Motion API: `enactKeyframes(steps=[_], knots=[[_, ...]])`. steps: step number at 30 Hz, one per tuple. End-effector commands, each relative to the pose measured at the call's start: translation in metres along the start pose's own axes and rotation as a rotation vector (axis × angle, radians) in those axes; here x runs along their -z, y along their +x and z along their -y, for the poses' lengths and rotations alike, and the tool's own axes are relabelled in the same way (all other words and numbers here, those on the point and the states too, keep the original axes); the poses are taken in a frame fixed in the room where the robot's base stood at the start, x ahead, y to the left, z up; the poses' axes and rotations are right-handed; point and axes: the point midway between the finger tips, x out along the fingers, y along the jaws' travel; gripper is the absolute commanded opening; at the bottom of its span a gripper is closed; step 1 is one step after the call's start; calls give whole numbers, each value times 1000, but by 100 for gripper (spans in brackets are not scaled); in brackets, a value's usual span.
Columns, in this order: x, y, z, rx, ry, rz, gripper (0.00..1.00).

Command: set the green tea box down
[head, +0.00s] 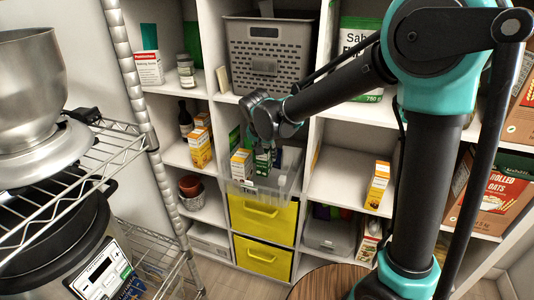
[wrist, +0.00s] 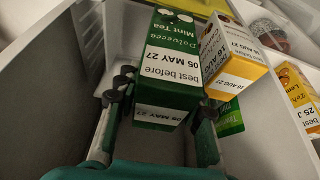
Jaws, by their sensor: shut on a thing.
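The green tea box (wrist: 172,62) is upright in the wrist view, with a "Mint Tea" label and the date 05 MAY 27. My gripper (wrist: 166,98) is shut on it, one finger on each side. In the head view my gripper (head: 264,154) reaches into the middle cubby of the shelf, and the held box is mostly hidden by the fingers. A yellow-and-white box (wrist: 229,55) stands close to its right, and another green box (wrist: 230,119) shows partly below that. Whether the held box touches the surface under it I cannot tell.
A clear bin (head: 258,196) sits at the cubby's front, above yellow drawers (head: 263,216). A grey basket (head: 268,62) is on the shelf above. Yellow boxes stand in the left cubby (head: 200,148) and right cubby (head: 377,186). A wire rack (head: 115,150) stands at the left.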

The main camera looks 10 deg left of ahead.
Motion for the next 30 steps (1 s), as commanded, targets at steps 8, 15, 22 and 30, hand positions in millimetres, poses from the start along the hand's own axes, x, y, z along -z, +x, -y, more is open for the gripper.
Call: enactKeyframes(steps=[8,15,22,30], knots=[[-5,12,0,0,0,0,7],[-15,36,0,0,0,0,7],[-23,56,0,0,0,0,7],[-28,68,0,0,0,-1,7]])
